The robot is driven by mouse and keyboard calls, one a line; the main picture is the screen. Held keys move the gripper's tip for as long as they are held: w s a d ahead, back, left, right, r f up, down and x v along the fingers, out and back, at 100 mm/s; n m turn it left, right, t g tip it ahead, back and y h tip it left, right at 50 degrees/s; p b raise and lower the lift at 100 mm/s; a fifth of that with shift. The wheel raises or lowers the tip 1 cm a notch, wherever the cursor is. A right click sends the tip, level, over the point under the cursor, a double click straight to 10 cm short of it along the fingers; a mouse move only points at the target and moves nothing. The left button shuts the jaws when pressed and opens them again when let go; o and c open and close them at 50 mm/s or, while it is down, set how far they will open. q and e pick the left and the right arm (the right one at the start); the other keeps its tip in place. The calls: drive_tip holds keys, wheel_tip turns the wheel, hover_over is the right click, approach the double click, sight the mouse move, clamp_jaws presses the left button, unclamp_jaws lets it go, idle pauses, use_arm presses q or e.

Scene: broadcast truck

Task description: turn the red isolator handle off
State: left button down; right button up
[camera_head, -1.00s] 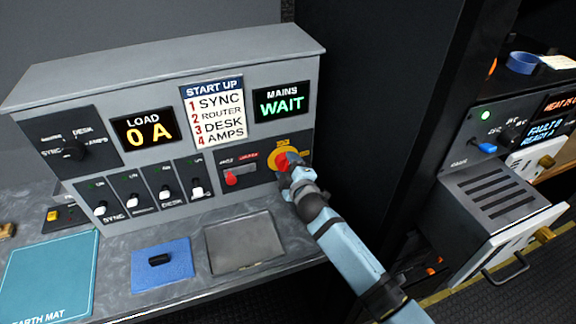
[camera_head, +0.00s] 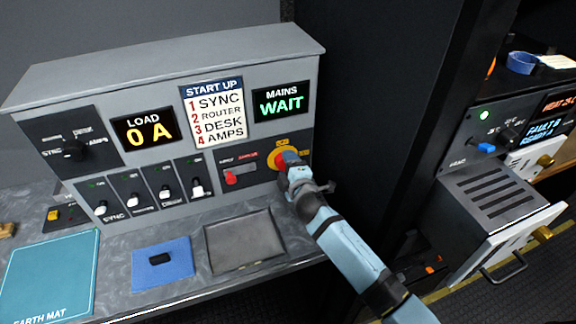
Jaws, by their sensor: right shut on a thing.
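The red isolator handle (camera_head: 281,161) sits on a round yellow plate (camera_head: 290,153) at the right end of the grey panel (camera_head: 150,85), below the MAINS display (camera_head: 281,101), which reads WAIT. My right gripper (camera_head: 288,165) is at the handle and shut on it. The gripper and wrist cover much of the handle, so its exact angle is hard to tell. My left gripper is not in view.
A smaller red switch (camera_head: 231,178) and several white-tipped breaker switches (camera_head: 167,192) lie left of the handle. A grey tray (camera_head: 244,241), blue pad (camera_head: 162,263) and teal earth mat (camera_head: 48,278) lie on the counter. A dark rack wall (camera_head: 385,110) stands close on the right.

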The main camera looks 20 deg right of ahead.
drive_tip(key=shift+r, duration=0.15)
drive_tip(key=o, duration=0.9)
drive_tip(key=s, duration=0.4)
drive_tip(key=s+b, duration=0.1)
drive_tip(key=s, duration=0.8)
drive_tip(key=shift+s+d+r+b, duration=0.3)
drive_tip(key=shift+s+r+b, duration=0.05)
drive_tip(key=shift+s+r, duration=0.05)
